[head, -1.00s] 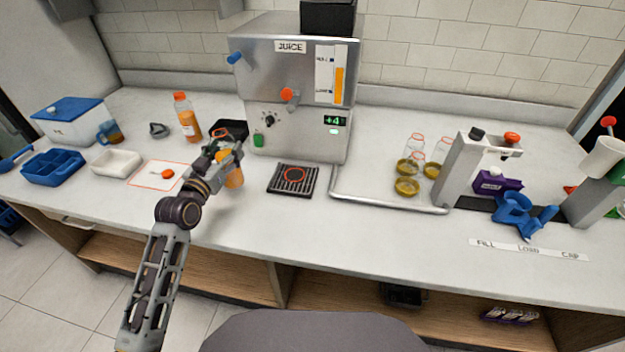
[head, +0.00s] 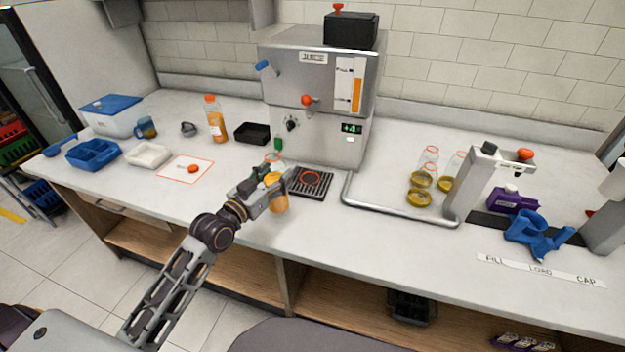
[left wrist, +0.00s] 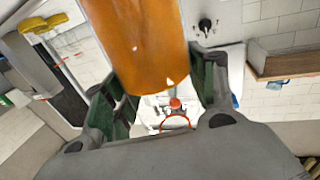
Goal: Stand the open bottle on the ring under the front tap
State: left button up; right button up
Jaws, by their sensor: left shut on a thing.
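My left gripper (head: 276,188) is shut around a clear bottle of orange juice (head: 279,204), held upright with no cap visible on its neck. The bottle fills the upper middle of the left wrist view (left wrist: 145,45), between the fingers. In the head view, it shows just left of the dark drip tray (head: 322,191) and its orange-red ring (head: 311,178). I cannot tell whether its base touches the counter. The ring looks empty. The steel juice machine (head: 300,70) stands behind, with an orange-red front tap (head: 306,100) above the tray. My right gripper is out of view.
A capped juice bottle (head: 215,120) and a black tray (head: 252,133) stand left of the machine. An orange cap (head: 194,168) lies on a marked square. A steel rail (head: 390,205), glass jars (head: 420,190) and a capping stand (head: 475,180) are to the right.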

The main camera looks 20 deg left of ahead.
pick_arm(q)
jog(key=shift+w+r, duration=0.1)
jog(key=shift+w, duration=0.05)
jog(key=x, duration=1.4)
jog(key=shift+w, duration=0.15)
dwell(0.3)
jog(key=shift+w, duration=0.1)
jog(key=shift+w+d+f, duration=0.25)
jog(key=shift+w+f, duration=0.15)
jog(key=shift+w, duration=0.35)
jog(key=shift+w+d+f, duration=0.2)
jog(key=shift+w+f, duration=0.2)
jog(key=shift+w, duration=0.35)
jog(key=shift+f, duration=0.1)
jog(key=o, duration=1.3)
jog(key=shift+f+b, duration=0.1)
jog(key=shift+b, duration=0.2)
jog(key=shift+c, duration=0.2)
